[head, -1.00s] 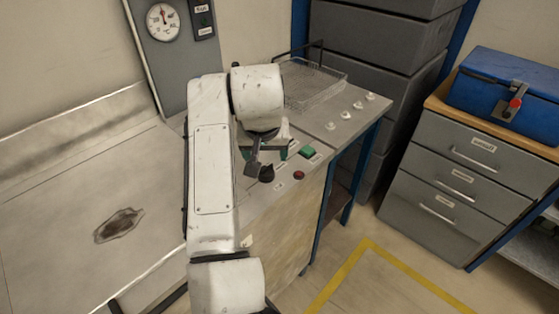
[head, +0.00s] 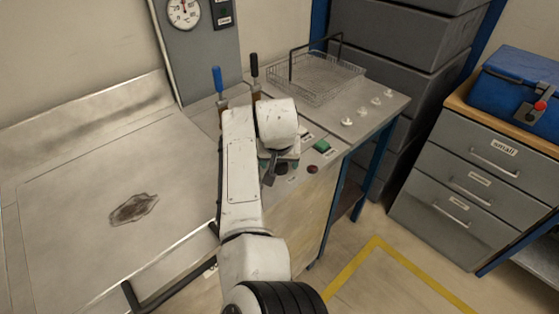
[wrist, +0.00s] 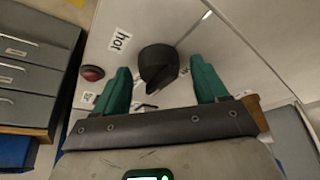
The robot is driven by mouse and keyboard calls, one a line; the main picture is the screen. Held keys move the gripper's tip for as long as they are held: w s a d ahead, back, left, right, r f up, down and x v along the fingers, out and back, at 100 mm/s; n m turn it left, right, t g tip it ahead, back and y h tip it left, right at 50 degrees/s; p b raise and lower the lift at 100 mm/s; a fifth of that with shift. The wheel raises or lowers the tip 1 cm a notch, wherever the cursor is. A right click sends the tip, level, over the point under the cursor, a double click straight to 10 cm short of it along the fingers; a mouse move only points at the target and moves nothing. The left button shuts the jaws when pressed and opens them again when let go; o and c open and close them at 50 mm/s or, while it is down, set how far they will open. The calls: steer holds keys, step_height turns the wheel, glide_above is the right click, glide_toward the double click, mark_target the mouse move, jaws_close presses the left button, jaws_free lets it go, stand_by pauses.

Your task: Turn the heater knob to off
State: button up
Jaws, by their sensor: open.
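The heater knob is a black rounded knob (wrist: 158,66) on the light bench panel, with a "hot" label (wrist: 120,40) beside it in the wrist view. It also shows as a dark knob (head: 282,169) in the head view, partly hidden by my gripper. My gripper (wrist: 161,82) is open, its two green fingers spread on either side of the knob's near part. I see a gap between each finger and the knob. Nothing is held. Which mark the knob points to, I cannot tell.
A red button (head: 312,169) and a green button (head: 322,146) sit right of the knob. Two levers, one blue-handled (head: 218,82) and one black-handled (head: 254,66), stand behind my arm. A wire basket (head: 318,78) is at the back. Drawers (head: 470,180) stand right.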

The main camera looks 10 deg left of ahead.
steer(key=c, duration=1)
steer(key=shift+c, duration=0.2)
